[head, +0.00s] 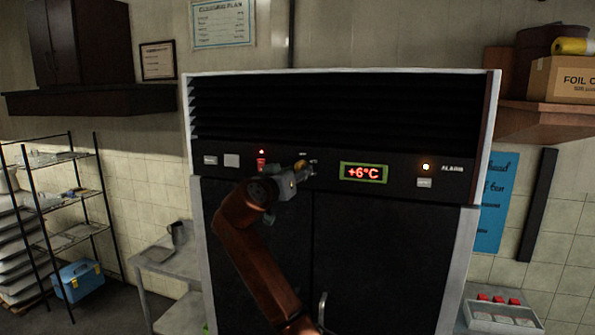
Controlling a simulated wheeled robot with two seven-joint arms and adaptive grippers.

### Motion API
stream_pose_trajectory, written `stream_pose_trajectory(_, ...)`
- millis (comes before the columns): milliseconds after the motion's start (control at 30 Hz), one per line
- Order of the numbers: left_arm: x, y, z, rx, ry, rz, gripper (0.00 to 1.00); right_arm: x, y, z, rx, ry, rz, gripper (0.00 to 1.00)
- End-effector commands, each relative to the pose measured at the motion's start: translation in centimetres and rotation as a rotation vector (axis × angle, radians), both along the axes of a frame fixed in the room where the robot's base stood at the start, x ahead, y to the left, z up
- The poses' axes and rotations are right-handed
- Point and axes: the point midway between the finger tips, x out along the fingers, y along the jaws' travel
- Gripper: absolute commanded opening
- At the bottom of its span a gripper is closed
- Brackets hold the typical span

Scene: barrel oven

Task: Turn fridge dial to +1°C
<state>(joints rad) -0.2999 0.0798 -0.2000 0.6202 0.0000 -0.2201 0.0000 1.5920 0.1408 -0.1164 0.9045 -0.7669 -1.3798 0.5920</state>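The fridge (376,250) is a tall dark double-door unit with a light frame. Its display (364,173) sits on the control panel and reads +6°C in red, inside a green border. My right gripper (306,170) is up against the panel, left of the display, in front of where the dial appears to be. The dial is mostly or wholly hidden by the gripper, so its pointer setting cannot be read. The fingers are small and dark here, and I cannot tell whether they are shut on the dial. My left gripper is not in view.
A fridge door handle (322,308) stands out below. A wire rack (70,215) and metal table (172,262) are at left.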

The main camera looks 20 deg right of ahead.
Motion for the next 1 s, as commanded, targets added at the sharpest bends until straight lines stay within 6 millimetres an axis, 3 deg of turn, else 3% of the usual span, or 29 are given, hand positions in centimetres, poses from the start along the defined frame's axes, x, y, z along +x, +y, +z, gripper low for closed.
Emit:
stream_pose_trajectory(133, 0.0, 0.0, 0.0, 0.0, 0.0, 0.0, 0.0, -0.1, 0.0, 0.3, -0.002, -0.005, 0.0, 0.47)
stream_pose_trajectory(500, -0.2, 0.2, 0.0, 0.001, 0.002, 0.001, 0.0, -0.7, 0.5, 0.5, -0.004, -0.008, 0.002, 0.47)
stream_pose_trajectory(1000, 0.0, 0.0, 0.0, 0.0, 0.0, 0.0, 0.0, -7.9, 6.3, 0.4, -0.002, -0.007, 0.002, 0.47)
